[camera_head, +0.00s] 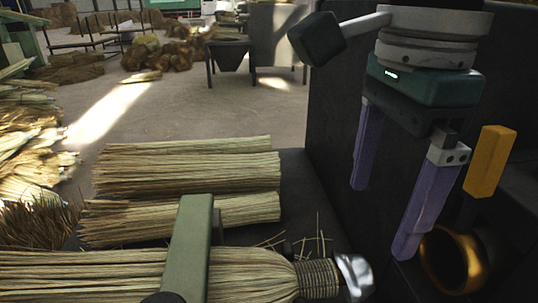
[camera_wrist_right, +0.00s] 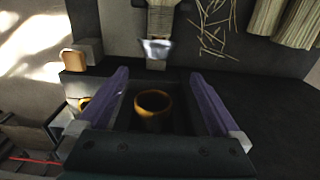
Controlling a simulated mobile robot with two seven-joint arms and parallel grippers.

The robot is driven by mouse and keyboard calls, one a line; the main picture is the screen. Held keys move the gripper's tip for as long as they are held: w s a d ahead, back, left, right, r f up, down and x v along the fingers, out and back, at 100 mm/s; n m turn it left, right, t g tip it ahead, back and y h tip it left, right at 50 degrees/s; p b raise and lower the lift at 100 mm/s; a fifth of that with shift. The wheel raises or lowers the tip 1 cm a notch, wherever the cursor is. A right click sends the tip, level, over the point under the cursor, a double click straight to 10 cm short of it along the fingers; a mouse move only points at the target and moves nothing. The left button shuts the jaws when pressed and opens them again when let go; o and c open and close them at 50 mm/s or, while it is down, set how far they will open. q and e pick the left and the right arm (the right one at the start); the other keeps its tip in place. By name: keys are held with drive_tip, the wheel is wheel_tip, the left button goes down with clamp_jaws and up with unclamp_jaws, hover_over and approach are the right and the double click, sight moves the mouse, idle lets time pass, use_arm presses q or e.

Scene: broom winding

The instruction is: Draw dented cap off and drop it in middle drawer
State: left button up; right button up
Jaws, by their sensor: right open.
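A shiny silver cap (camera_head: 355,278) sits on the bound end of a straw broom (camera_head: 230,274) lying at the bottom of the head view. The cap also shows in the right wrist view (camera_wrist_right: 156,48), beyond my fingertips. Its dent cannot be made out clearly. My right gripper (camera_head: 381,220) is open and empty, its purple fingers pointing down, above and to the right of the cap. In the right wrist view my gripper (camera_wrist_right: 158,75) has its fingers spread, with nothing between the tips. No drawer can be clearly identified. My left gripper is not in view.
A brass-rimmed round piece (camera_head: 450,260) lies near the right fingertip, below an orange block (camera_head: 490,160). A green bar (camera_head: 195,245) crosses the broom. Straw bundles (camera_head: 185,172) lie behind it. A dark panel (camera_head: 330,130) stands behind my right gripper.

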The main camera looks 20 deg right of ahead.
sight(366, 260)
drive_tip(key=shift+s+f, duration=0.25)
drive_tip(key=shift+f, duration=0.2)
wheel_tip(366, 260, down, 11)
drive_tip(key=b, duration=0.9)
drive_tip(key=shift+b, duration=0.3)
drive_tip(key=c, duration=1.2)
drive_tip(key=shift+s+d+b, duration=0.15)
drive_tip(key=shift+s+d, duration=0.05)
drive_tip(key=shift+d, duration=0.55)
drive_tip(key=shift+s+d+b, duration=0.15)
drive_tip(key=shift+d+b, duration=0.05)
drive_tip(key=shift+d, duration=0.55)
drive_tip(key=shift+s+d+b, duration=0.15)
drive_tip(key=shift+s+d, duration=0.05)
drive_tip(key=shift+d, duration=0.55)
